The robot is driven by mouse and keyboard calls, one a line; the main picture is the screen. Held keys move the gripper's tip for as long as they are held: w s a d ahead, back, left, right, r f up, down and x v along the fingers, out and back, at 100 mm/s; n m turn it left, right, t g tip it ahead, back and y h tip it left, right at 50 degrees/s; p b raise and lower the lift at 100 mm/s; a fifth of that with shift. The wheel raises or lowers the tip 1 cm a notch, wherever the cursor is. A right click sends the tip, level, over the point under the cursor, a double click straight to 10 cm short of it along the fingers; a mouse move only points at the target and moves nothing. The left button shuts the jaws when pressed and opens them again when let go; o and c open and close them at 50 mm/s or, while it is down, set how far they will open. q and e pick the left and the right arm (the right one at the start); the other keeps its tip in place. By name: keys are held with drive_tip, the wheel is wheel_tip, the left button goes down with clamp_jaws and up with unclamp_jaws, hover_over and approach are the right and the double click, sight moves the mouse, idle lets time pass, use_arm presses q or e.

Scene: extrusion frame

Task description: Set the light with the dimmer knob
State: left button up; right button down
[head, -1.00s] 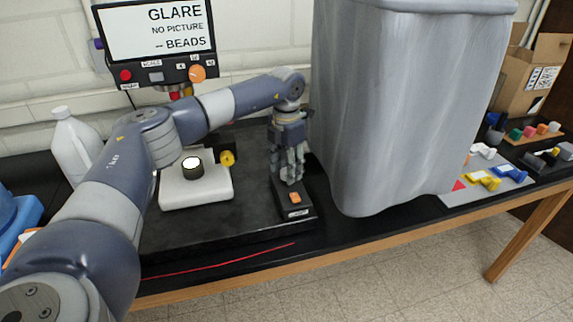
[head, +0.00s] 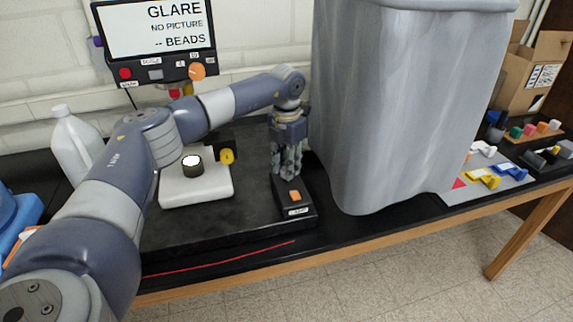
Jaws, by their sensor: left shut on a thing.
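A black control box (head: 298,211) labelled LAMP lies on the dark base plate, with an orange switch (head: 294,196) near its front end. My left gripper (head: 290,177) points down over the box behind this switch. Its fingers are shut on the dimmer knob, which they hide. A screen (head: 155,28) at the upper left reads GLARE, NO PICTURE and -- BEADS. A white stage (head: 196,193) carries a dark cylinder with a bright, glowing top (head: 192,161) and a yellow knob (head: 227,156) beside it. My right gripper is not in view.
A large grey draped shape (head: 405,110) stands close to the right of my left gripper. A white jug (head: 75,142) stands at the left. Coloured parts lie on a grey mat (head: 460,199) at the right. A red line (head: 220,259) runs along the front.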

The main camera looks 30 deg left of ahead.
use_arm(q)
drive_tip(key=n, duration=0.4)
drive_tip(key=shift+r, duration=0.1)
drive_tip(key=shift+w+a+r+n+p, duration=0.1)
drive_tip(key=shift+n+p, duration=0.2)
drive_tip(key=shift+n, duration=2.2)
drive_tip(key=o, duration=1.1)
wheel_tip(320, 180, up, 12)
